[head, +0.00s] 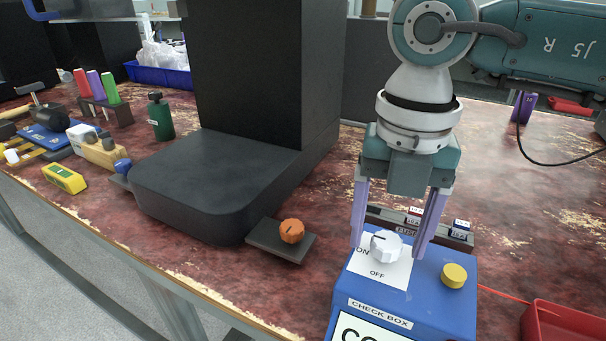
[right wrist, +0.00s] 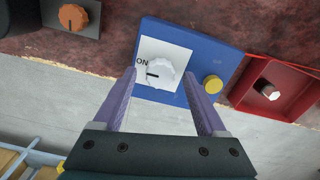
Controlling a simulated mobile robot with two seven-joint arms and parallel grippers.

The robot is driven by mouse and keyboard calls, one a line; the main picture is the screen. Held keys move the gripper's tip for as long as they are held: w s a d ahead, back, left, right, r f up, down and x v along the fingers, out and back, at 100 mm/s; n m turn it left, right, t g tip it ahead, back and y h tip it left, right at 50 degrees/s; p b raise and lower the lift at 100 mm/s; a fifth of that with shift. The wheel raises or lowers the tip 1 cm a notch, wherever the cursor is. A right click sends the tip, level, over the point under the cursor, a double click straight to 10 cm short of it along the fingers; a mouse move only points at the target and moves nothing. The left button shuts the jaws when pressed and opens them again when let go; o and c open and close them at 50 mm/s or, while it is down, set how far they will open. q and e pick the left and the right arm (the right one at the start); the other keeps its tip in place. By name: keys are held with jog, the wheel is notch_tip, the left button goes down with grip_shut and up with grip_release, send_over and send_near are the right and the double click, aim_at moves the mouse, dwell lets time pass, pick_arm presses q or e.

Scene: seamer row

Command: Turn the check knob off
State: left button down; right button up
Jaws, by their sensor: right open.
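The check knob (head: 386,246) is a white ribbed dial on top of the blue check box (head: 425,300). It sits on a white label with ON at its left and OFF toward the front. Its dark pointer mark is turned toward ON; the right wrist view shows the knob (right wrist: 163,75) the same way. My right gripper (head: 388,250) points down over the box, open, with one purple finger on each side of the knob. A gap shows beside the knob in the head view; I cannot tell whether either finger touches it. My left gripper is not in view.
A yellow button (head: 454,275) is right of the knob. A red tray (head: 565,325) stands to the right, and a fuse holder (head: 460,232) lies behind the box. An orange knob (head: 292,231) on a dark plate is left, beside the black machine base (head: 215,180).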

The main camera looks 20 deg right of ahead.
grip_shut()
dwell(0.5)
